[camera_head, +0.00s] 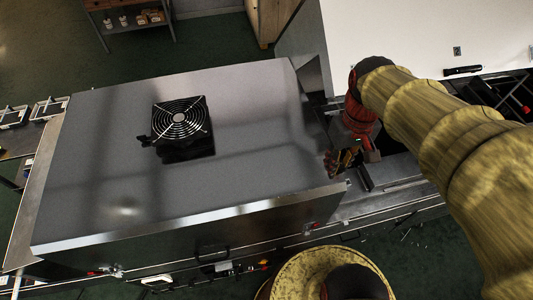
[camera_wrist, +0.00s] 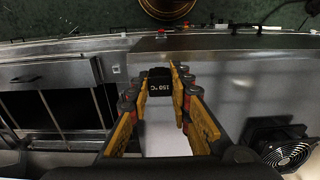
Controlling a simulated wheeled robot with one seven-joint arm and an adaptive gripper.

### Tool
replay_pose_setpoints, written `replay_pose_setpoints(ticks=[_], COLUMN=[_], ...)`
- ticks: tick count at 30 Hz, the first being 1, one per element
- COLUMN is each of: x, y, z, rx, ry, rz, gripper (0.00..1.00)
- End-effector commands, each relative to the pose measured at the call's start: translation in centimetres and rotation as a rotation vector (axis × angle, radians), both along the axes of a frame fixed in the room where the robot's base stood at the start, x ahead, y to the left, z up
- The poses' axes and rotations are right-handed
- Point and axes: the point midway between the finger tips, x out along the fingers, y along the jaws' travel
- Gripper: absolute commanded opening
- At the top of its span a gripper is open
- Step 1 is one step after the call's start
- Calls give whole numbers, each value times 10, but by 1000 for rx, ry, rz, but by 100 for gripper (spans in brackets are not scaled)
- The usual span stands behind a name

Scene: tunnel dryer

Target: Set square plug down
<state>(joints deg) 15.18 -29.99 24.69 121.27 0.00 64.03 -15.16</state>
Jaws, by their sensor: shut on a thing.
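My gripper (camera_wrist: 158,92) has yellow finger pads and is shut on a small black block with white lettering, the square plug (camera_wrist: 160,83). The plug sits between the fingertips in the wrist view, and its underside is hidden. In the head view my gripper (camera_head: 345,161) is beside the right end of the big metal dryer housing (camera_head: 110,130), over the conveyor side. The plug is too small to make out clearly there.
A black fan (camera_head: 180,123) sits on the dryer top and also shows in the wrist view (camera_wrist: 288,153). A white panel (camera_head: 410,35) stands behind the conveyor (camera_head: 390,200). Dark slots (camera_wrist: 60,108) lie left of my gripper. The dryer's top is mostly bare.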

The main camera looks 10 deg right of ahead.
Motion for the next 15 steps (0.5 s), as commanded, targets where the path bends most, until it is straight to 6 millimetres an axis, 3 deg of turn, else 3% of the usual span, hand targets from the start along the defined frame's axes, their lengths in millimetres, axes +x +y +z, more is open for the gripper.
replay_pose_setpoints(ticks=[5,13,15], x=[21,73,82], y=[15,47,53], z=[-11,-38,-51], rx=[1,1,1], ry=[5,5,7], rz=[6,5,4], gripper=[0,0,0])
